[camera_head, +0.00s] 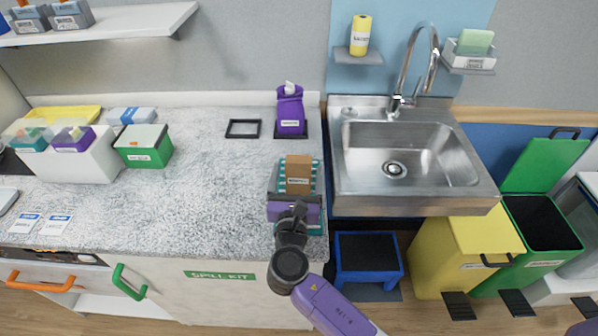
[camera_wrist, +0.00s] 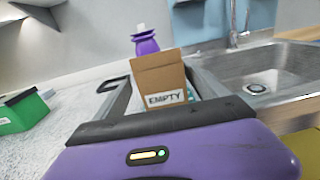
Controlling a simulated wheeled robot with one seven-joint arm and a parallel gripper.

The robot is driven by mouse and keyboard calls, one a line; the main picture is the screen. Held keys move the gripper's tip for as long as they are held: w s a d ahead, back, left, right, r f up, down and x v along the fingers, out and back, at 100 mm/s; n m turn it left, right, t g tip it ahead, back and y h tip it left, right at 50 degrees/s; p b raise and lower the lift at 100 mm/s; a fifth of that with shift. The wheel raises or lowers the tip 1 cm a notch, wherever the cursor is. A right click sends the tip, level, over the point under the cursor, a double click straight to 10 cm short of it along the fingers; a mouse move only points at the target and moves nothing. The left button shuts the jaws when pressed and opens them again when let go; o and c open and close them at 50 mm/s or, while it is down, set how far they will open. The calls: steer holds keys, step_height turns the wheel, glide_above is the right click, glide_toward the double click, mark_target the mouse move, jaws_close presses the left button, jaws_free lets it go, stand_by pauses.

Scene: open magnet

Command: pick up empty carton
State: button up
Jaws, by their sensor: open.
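The empty carton (camera_head: 298,175) is a small brown cardboard box with a white label. In the wrist view the carton (camera_wrist: 160,80) stands upright, and its label reads EMPTY. My gripper (camera_head: 295,166) is at the counter's front right part, its purple body nearer the front edge. In the wrist view its two grey fingers (camera_wrist: 160,98) are apart, one on each side of the carton, with a gap visible at the right. Whether the left finger touches it is unclear. The carton's lower part is hidden behind my gripper's body.
Teal edges, perhaps of a tray (camera_head: 315,229), show around my gripper. The sink (camera_head: 395,160) is close at the right. A green box (camera_head: 145,155) sits left; the counter between is clear.

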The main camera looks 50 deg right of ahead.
steer(key=x, duration=0.2)
steer(key=p+x, duration=0.1)
steer(key=x, duration=0.2)
steer(key=shift+s+d+f, duration=0.1)
steer(key=shift+f, duration=0.1)
steer(key=shift+c, duration=0.2)
steer(key=c, duration=1.4)
